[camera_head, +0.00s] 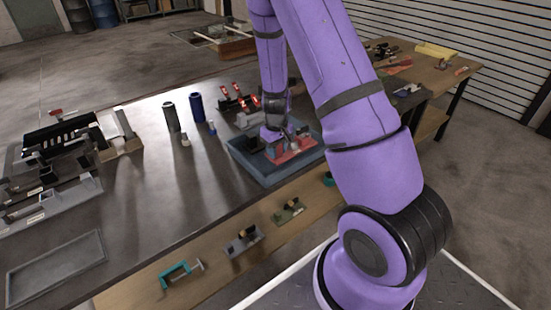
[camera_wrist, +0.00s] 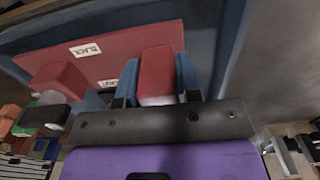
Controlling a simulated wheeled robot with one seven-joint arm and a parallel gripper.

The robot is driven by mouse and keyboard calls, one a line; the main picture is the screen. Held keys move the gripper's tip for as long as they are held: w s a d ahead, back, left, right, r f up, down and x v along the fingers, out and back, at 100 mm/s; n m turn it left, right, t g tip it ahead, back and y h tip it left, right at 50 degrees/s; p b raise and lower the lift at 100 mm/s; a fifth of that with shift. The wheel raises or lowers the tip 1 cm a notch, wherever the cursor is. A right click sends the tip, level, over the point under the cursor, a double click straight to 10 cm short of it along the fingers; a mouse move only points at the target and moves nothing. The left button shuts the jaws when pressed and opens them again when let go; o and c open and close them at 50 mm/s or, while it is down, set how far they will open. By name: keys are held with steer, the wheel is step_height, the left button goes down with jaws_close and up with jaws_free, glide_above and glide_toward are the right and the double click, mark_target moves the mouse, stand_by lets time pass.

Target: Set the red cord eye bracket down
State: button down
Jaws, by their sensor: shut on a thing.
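The red cord eye bracket (camera_head: 296,151) is in the blue tray (camera_head: 262,182) near the table's front edge, partly hidden by my arm in the head view. In the wrist view, the bracket (camera_wrist: 120,38) is a flat red plate with white labels, one reading "BLACK", and raised red blocks. My gripper (camera_wrist: 158,66) is shut on one raised block, with a blue-grey finger on each side. The tray's blue wall (camera_wrist: 232,25) rises beside the plate. I cannot tell whether the plate touches the tray floor. In the head view, my gripper (camera_head: 286,139) is small and low over the tray.
A dark cylinder (camera_head: 170,114) and a blue cylinder (camera_head: 196,107) stand left of the tray. A red-and-black fixture (camera_head: 240,98) is behind it. Grey fixtures (camera_head: 60,190) and an empty grey tray (camera_head: 55,268) lie at left. The middle of the table is mostly clear.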

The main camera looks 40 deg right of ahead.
mark_target(277, 170)
steer(key=shift+f, duration=2.65)
steer(key=shift+f, duration=0.15)
steer(key=c, duration=0.8)
jaws_free()
